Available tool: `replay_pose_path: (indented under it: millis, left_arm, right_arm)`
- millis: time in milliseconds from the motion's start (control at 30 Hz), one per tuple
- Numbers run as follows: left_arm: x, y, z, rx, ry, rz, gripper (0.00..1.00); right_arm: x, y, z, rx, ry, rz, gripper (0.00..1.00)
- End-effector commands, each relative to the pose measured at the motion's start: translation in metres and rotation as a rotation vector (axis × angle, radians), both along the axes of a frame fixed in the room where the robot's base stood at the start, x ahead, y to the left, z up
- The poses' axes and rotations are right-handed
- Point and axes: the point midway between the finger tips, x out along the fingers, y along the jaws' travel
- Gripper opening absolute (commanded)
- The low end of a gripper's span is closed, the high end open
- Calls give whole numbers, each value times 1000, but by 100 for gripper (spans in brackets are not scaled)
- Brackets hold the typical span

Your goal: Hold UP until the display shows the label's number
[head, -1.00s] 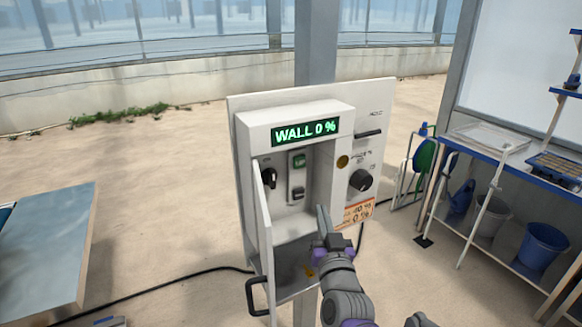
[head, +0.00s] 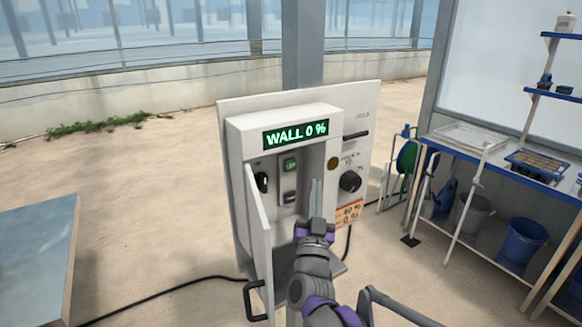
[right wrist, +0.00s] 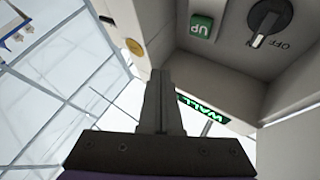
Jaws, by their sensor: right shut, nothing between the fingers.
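The control box's display (head: 296,134) reads "WALL 0 %" in green. Inside the open box is the green UP button (head: 290,165), which also shows in the right wrist view (right wrist: 202,26). An orange label (head: 349,213) sits below the knob at the right; it seems to show 40 % and 0 %, but its small print is unclear. My right gripper (head: 316,183) is shut and empty at the right side of the box opening, right of and below UP, apart from it. Its fingers also show in the right wrist view (right wrist: 161,80). My left gripper is out of view.
A black rotary switch (head: 261,182) sits left of UP. The box door (head: 259,240) stands open at the left, with a black handle. A black knob (head: 350,181) is on the panel's right. A shelf bench (head: 500,165) stands at the right, a table (head: 38,250) at the left.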

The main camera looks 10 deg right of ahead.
Motion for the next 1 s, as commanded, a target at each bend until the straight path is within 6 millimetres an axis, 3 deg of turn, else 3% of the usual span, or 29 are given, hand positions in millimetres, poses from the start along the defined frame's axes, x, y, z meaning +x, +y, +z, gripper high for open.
replay_pose_path:
  millis: [500,1000]
  left_arm:
    - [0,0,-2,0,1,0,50]
    - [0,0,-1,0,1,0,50]
  right_arm:
    - [63,23,0,0,1,1,0]
    - [71,26,-1,0,1,0,0]
